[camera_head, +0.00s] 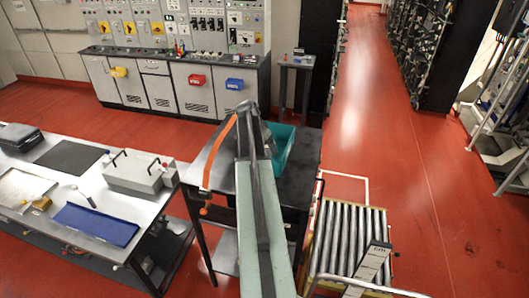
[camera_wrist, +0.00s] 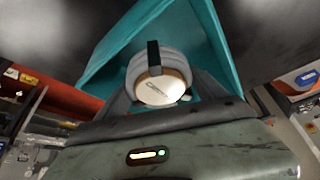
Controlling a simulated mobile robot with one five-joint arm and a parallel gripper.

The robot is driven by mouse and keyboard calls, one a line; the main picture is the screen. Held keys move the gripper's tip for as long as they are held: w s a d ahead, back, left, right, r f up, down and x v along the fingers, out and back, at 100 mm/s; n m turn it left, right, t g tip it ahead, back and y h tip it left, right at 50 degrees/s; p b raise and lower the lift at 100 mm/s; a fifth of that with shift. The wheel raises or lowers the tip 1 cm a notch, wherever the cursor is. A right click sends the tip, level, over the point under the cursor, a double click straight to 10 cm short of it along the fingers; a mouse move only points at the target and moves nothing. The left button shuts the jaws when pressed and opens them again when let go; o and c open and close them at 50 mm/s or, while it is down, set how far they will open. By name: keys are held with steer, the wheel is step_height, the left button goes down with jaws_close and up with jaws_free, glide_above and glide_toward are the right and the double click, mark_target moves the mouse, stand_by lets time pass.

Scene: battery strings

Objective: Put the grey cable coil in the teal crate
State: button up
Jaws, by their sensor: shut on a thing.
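The grey cable coil (camera_wrist: 160,62), with a black strap and a pale round face, is between the fingers of my gripper (camera_wrist: 160,88) in the wrist view. My gripper is shut on it. The teal crate (camera_wrist: 105,45) shows beyond the coil in that view, its walls on both sides of the coil. I cannot tell how high the coil is above the crate floor. In the head view, the teal crate (camera_head: 285,150) is on a dark table, partly hidden by my arm. The coil and fingertips are hidden there.
The dark table (camera_head: 300,185) has bare room right of the crate. An orange strip (camera_head: 215,152) hangs at its left. A steel bench (camera_head: 60,190) with a blue tray (camera_head: 95,224) and a grey box (camera_head: 138,172) stands left. A roller conveyor (camera_head: 345,240) stands front right.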

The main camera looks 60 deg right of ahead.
steer(key=shift+f, duration=0.15)
steer(key=shift+f+b, duration=0.4)
steer(key=shift+f, duration=0.25)
steer(key=o, duration=1.8)
steer(key=shift+r, duration=0.1)
steer(key=shift+r, duration=0.1)
steer(key=p+v, duration=0.6)
steer(key=shift+s+d+r+p, duration=0.15)
steer(key=shift+d+r+p, duration=0.05)
steer(key=shift+r+p, duration=0.2)
steer(key=w+a, duration=0.2)
steer(key=a, duration=1)
steer(key=shift+w+f+b, duration=0.2)
steer(key=shift+f+b, duration=0.2)
steer(key=shift+b, duration=0.05)
